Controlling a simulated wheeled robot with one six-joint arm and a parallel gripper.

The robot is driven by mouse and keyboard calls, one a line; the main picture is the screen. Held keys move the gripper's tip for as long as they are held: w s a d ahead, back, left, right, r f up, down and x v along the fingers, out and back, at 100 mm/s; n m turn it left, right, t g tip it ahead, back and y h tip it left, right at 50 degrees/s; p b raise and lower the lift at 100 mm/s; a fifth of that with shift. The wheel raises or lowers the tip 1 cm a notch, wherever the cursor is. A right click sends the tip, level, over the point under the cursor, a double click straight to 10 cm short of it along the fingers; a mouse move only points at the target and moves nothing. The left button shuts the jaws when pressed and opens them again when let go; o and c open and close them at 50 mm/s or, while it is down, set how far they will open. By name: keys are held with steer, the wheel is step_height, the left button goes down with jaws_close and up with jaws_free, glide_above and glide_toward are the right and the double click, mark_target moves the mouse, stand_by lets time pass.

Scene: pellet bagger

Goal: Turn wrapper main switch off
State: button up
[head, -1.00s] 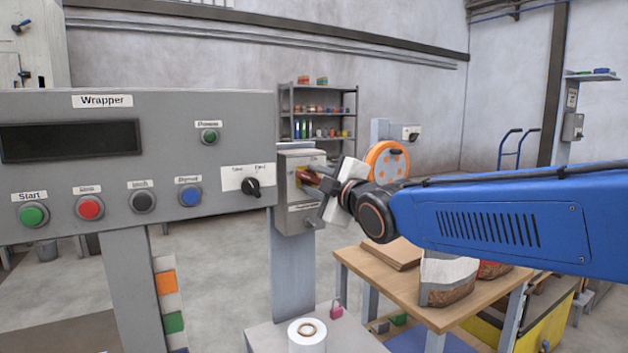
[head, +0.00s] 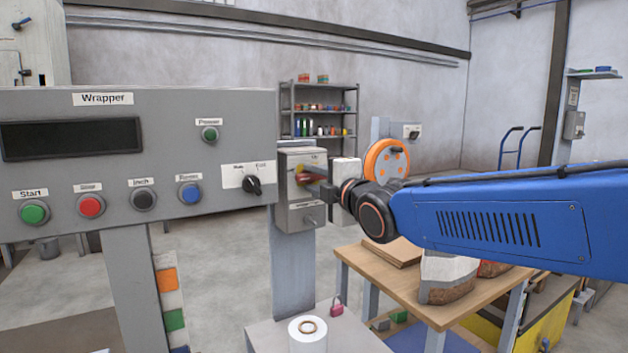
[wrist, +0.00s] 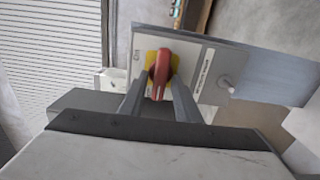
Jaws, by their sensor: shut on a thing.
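The wrapper main switch is a red rotary handle (wrist: 160,72) on a yellow plate (wrist: 151,60), set in a grey switch box (head: 297,215) on a post right of the Wrapper panel. My gripper (wrist: 159,103) is at the front of the box, its two fingers on either side of the red handle and shut on it. In the wrist view the handle lies roughly along the fingers, slightly tilted. In the head view the handle (head: 303,178) is partly covered by my gripper. The small lettering around the handle is not readable.
The Wrapper panel (head: 140,165) with buttons and a black selector knob (head: 252,186) stands close on the left. Below are a white roll (head: 307,335), a pink padlock (head: 336,306) and a wooden table (head: 400,280). An orange reel (head: 386,160) is behind my wrist.

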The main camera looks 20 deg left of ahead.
steer(key=shift+f, duration=0.1)
steer(key=o, duration=0.7)
steer(key=v, duration=1.7)
steer(key=shift+s+d, duration=0.1)
steer(key=shift+s, duration=0.1)
